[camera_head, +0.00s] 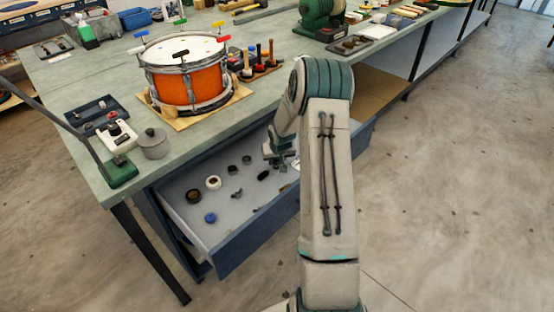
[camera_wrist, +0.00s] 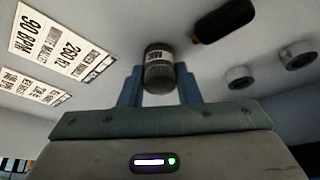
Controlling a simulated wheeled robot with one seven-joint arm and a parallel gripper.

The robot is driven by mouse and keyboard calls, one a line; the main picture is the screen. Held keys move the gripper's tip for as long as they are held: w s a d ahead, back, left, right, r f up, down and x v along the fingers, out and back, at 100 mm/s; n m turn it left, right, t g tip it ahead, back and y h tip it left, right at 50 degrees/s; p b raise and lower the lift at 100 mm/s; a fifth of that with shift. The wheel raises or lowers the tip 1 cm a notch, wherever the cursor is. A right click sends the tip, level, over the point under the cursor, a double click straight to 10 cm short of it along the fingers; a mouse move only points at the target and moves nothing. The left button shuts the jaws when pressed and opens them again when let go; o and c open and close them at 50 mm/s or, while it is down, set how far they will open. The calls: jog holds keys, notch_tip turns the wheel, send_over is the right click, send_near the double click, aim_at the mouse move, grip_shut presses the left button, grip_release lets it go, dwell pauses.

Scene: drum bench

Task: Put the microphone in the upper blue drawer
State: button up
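The blue drawer (camera_head: 255,238) under the bench top is pulled open, and its pale floor holds several small items. My gripper (camera_head: 279,150) is over the far right part of the drawer. In the wrist view my gripper (camera_wrist: 159,90) has its two blue fingers closed against the sides of a dark grey cylinder (camera_wrist: 159,70) with a small pale label. This cylinder may be the microphone; I cannot tell for sure. In the head view the held thing is too small to make out. A black rounded item (camera_wrist: 225,20) lies on the drawer floor beside it.
Printed cards (camera_wrist: 60,45) and two pale rings (camera_wrist: 240,76) lie in the drawer. An orange drum (camera_head: 187,85), a grey pot (camera_head: 153,144) and a green-based lever tool (camera_head: 119,173) stand on the bench top (camera_head: 85,75). The floor to the right is clear.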

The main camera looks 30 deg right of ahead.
jog(key=o, duration=0.3)
jog(key=shift+r, duration=0.2)
jog(key=p+v, duration=0.1)
jog(key=v, duration=1.1)
jog(key=s+a+r+n+g, duration=0.1)
jog(key=s+a+r, duration=0.9)
jog(key=s+r, duration=0.1)
jog(key=s+a+r+n, duration=0.1)
jog(key=s+a, duration=0.3)
jog(key=s, duration=0.5)
jog(key=s+a+r+n+g+y, duration=0.1)
jog(key=s+a+r, duration=0.3)
jog(key=s, duration=0.5)
jog(key=shift+s+a, duration=0.3)
jog(key=shift+a, duration=0.1)
